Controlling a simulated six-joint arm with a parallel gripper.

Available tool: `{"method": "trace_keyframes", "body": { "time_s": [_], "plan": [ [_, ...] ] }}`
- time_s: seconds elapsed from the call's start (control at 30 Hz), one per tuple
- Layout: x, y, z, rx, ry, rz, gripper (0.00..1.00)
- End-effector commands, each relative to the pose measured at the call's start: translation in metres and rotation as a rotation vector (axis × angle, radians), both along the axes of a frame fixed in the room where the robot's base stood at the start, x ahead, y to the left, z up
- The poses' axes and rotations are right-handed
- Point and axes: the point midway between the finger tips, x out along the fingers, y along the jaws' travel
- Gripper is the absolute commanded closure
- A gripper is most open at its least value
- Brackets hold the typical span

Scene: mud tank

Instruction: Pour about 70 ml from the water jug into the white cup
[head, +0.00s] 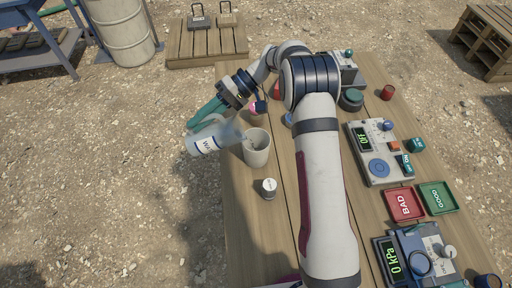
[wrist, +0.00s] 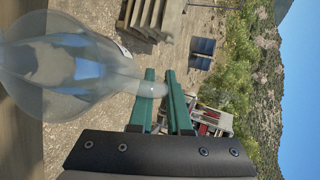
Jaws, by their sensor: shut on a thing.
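The water jug (head: 205,140) is clear, with a white label partly reading "WA". It is tilted far onto its side in the air, its mouth end pointing right, close to the upper left rim of the white cup (head: 257,153). The cup stands upright on the wooden table; its contents are unclear. My gripper (head: 197,119), with green fingers, is shut on the jug's handle. In the wrist view the jug (wrist: 60,75) fills the left side, with bluish water in it, and its handle runs between my gripper's fingers (wrist: 160,85). I cannot make out a falling stream.
A small white-topped jar (head: 269,189) stands just below the cup on the table (head: 250,220). My arm crosses the table's middle. To the right are a scale-like device reading OFF (head: 375,155), a red BAD tray (head: 403,219) and a green GOOD tray (head: 450,205).

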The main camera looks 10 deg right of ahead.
Motion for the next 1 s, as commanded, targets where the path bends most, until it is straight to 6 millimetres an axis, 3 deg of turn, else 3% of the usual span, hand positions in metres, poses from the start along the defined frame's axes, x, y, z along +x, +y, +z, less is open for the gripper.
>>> {"method": "trace_keyframes", "body": {
  "time_s": [1.0],
  "plan": [
    [-0.0002, -0.0038, 0.0050, 0.048, -0.001, -0.001, 1.00]
  ]
}}
